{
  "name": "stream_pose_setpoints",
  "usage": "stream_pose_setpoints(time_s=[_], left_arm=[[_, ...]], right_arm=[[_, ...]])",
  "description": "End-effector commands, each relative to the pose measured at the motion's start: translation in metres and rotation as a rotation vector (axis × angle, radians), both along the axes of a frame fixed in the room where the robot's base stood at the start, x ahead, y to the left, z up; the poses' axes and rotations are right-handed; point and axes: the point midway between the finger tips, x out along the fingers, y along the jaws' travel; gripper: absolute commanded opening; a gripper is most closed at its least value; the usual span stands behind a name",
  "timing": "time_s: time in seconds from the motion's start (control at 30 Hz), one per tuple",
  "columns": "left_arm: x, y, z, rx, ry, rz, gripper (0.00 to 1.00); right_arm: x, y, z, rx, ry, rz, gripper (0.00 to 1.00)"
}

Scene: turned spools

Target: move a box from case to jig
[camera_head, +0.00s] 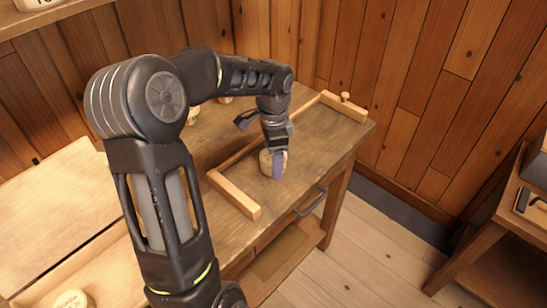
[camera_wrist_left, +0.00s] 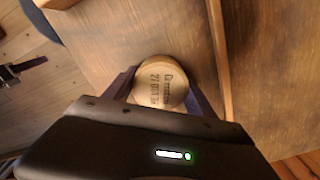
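A small round pale wooden box (camera_head: 265,163) is at the jig, between its two end blocks and close to its long rail. The wrist view shows the box's round lid (camera_wrist_left: 162,83) with dark lettering. My left gripper (camera_head: 276,163) points down over it, one purple-grey finger on each side, both against its sides. Whether the box touches the bench is hard to tell. The jig (camera_head: 235,195) is a light wooden frame on the bench. The case (camera_head: 50,205) is at the left, lid open, with another lettered round box (camera_head: 72,300) in it.
The dark wooden bench (camera_head: 300,160) has a drawer handle at its front. Small turned pieces (camera_head: 192,117) stand behind my left arm. A plank wall closes the back. Another table (camera_head: 500,240) stands at the right, with open floor between.

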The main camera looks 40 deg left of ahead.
Motion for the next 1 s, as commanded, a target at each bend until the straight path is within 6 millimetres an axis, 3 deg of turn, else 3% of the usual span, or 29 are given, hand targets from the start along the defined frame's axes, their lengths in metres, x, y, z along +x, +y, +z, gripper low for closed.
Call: stream_pose_setpoints(time_s=[0.23, 0.63, 0.77, 1.0], left_arm=[[0.000, 0.000, 0.000, 0.000, 0.000, 0.000, 0.85], [0.000, 0.000, 0.008, 0.001, -0.001, 0.000, 0.85], [0.001, 0.000, 0.025, 0.002, -0.004, -0.001, 0.85], [0.001, 0.000, 0.074, 0.001, -0.005, -0.001, 0.85]], right_arm=[[0.000, 0.000, 0.000, 0.000, 0.000, 0.000, 0.37], [0.000, 0.000, 0.002, 0.000, 0.000, 0.000, 0.37], [0.000, 0.000, 0.002, 0.000, 0.000, 0.000, 0.37], [0.000, 0.000, 0.001, 0.000, 0.000, 0.000, 0.37]])
